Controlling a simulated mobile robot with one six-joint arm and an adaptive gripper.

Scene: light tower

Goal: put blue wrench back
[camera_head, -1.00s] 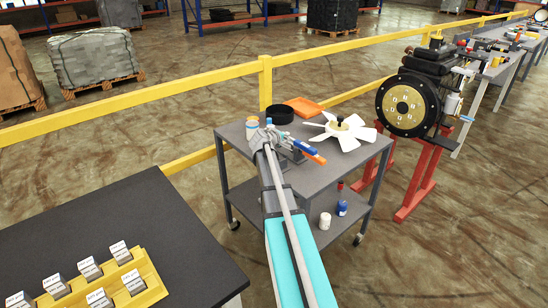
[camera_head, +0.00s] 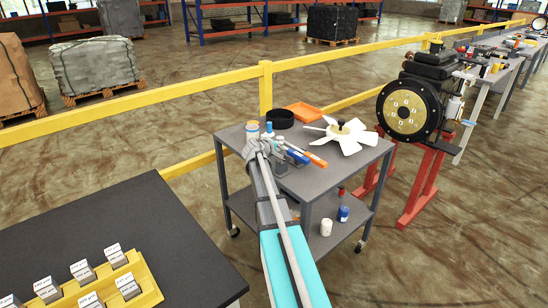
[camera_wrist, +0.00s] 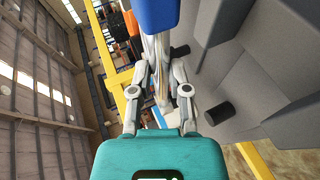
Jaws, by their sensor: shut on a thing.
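The blue wrench (camera_head: 297,157) is at my gripper (camera_head: 268,147) over the grey cart top in the head view. In the wrist view its blue handle (camera_wrist: 158,14) is at the top, with a grey metal shaft running down between the fingers. My gripper (camera_wrist: 161,82) is shut on this shaft. An orange-handled tool (camera_head: 318,160) lies just right of the blue wrench, and its handle shows in the wrist view (camera_wrist: 132,22). The far end of the wrench is hidden by my gripper. I cannot tell whether the wrench touches the cart top.
The grey cart (camera_head: 318,181) also holds a white fan (camera_head: 347,136), a black ring (camera_head: 281,118) and an orange tray (camera_head: 304,111). White and blue containers stand on its lower shelf. A yellow railing (camera_head: 175,97) runs behind. A black table (camera_head: 125,220) is at front left.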

